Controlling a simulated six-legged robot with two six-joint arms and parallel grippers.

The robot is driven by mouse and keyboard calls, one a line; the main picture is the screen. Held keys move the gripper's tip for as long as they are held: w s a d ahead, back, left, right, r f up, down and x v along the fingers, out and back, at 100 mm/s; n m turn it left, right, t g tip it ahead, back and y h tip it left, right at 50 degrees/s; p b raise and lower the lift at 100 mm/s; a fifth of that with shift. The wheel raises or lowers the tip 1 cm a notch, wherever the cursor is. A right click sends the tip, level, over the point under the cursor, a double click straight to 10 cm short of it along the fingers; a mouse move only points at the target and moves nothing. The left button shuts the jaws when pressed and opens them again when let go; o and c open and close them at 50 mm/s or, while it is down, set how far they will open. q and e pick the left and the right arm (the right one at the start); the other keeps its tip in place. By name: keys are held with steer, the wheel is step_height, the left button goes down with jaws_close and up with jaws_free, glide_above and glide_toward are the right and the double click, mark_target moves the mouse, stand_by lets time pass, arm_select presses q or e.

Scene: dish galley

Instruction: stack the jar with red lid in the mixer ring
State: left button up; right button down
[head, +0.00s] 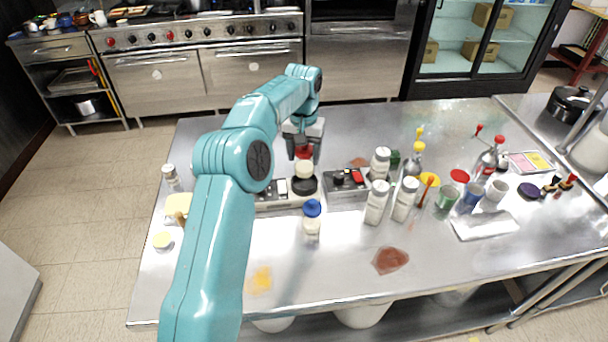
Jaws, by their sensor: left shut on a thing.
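My left gripper (304,149) reaches down from my teal arm over the middle of the steel table. It is shut on the jar with red lid (304,169), gripping it at the red top. The jar looks upright, with its pale body below the fingers. The mixer ring (305,187) is a dark round piece directly below the jar in the picture. I cannot tell whether the jar's base touches the ring or hangs just above it. My right gripper is not in view.
A blue-lidded jar (312,219) stands in front of the mixer. A grey unit with black and red knobs (347,183) is to its right. Several white shakers (376,203), bottles and cups crowd further right. A red-brown spill (390,260) and an orange spill (259,280) mark the front.

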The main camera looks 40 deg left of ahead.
mark_target(304, 167)
arm_select(q)
step_height(304, 167, down, 4)
steer(key=b, duration=0.4)
steer(key=shift+f, duration=0.15)
steer(key=shift+f+b, duration=0.1)
steer(key=shift+b, duration=0.2)
steer(key=shift+w, duration=0.1)
steer(key=shift+s+r, duration=0.2)
steer(key=shift+f, duration=0.3)
steer(key=o, duration=1.3)
steer(key=shift+w+f, duration=0.1)
steer(key=shift+w, duration=0.05)
steer(key=shift+c, duration=0.2)
